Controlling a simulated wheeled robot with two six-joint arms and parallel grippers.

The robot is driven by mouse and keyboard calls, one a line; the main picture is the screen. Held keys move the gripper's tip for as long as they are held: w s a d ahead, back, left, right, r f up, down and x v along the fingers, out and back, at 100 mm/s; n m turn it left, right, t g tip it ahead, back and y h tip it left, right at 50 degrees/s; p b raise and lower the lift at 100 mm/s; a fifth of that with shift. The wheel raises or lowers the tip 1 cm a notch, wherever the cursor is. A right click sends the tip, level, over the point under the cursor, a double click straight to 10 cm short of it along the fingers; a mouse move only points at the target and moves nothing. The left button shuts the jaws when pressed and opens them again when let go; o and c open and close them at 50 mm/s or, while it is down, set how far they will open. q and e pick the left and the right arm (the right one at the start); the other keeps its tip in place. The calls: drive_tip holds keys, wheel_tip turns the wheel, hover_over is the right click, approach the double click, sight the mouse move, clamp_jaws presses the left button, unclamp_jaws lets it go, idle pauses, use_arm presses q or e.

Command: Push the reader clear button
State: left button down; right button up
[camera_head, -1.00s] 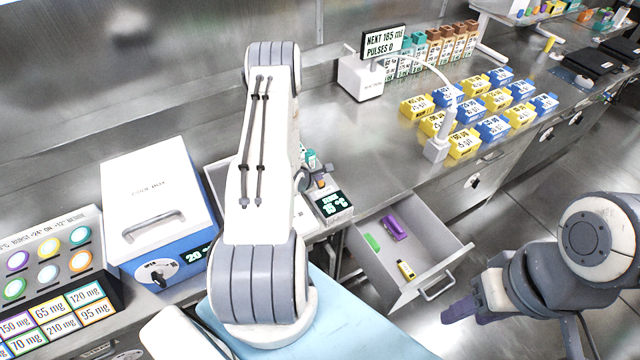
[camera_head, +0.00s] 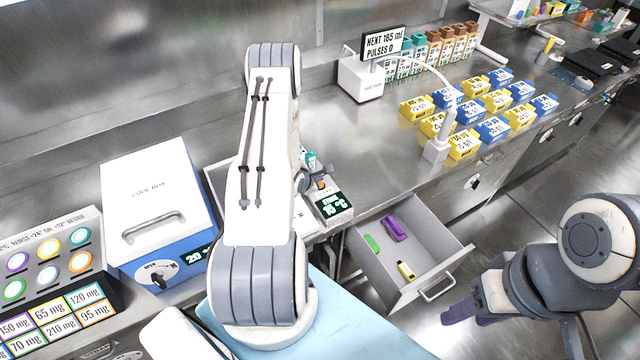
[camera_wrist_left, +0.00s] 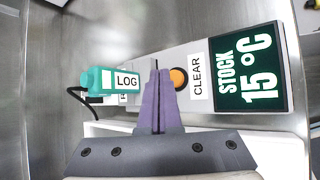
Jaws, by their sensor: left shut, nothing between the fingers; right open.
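The reader (camera_wrist_left: 205,102) is a pale unit with a dark display reading "STOCK 15 °C" and a CLEAR label. Its round orange button (camera_wrist_left: 179,78) sits beside that label. My left gripper (camera_wrist_left: 156,72) is shut and empty, its purple fingers just left of the button in the wrist view and overlapping its edge. I cannot tell whether they touch it. In the head view the reader (camera_head: 331,205) shows beside my left arm, which hides much of that area. My right gripper (camera_head: 472,309) is open and empty at the lower right, away from the reader.
A teal piece labelled LOG (camera_wrist_left: 108,81) stands left of the fingers. The cool box (camera_head: 157,190) is left of my left arm. An open drawer (camera_head: 380,262) holding small coloured items juts out below the reader. Yellow and blue boxes stand on the right counter.

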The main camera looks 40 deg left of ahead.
use_arm(q)
drive_tip(key=shift+f, duration=0.15)
idle(0.6)
drive_tip(key=shift+f+b, duration=0.25)
drive_tip(key=shift+b, duration=0.1)
drive_tip(key=shift+f+b, duration=0.45)
drive_tip(key=shift+f, duration=0.1)
idle(0.5)
drive_tip(key=shift+r, duration=0.15)
drive_tip(key=shift+r+p, duration=0.75)
drive_tip(key=shift+r, duration=0.05)
wheel_tip(320, 180, up, 5)
drive_tip(key=p, duration=0.4)
idle(0.9)
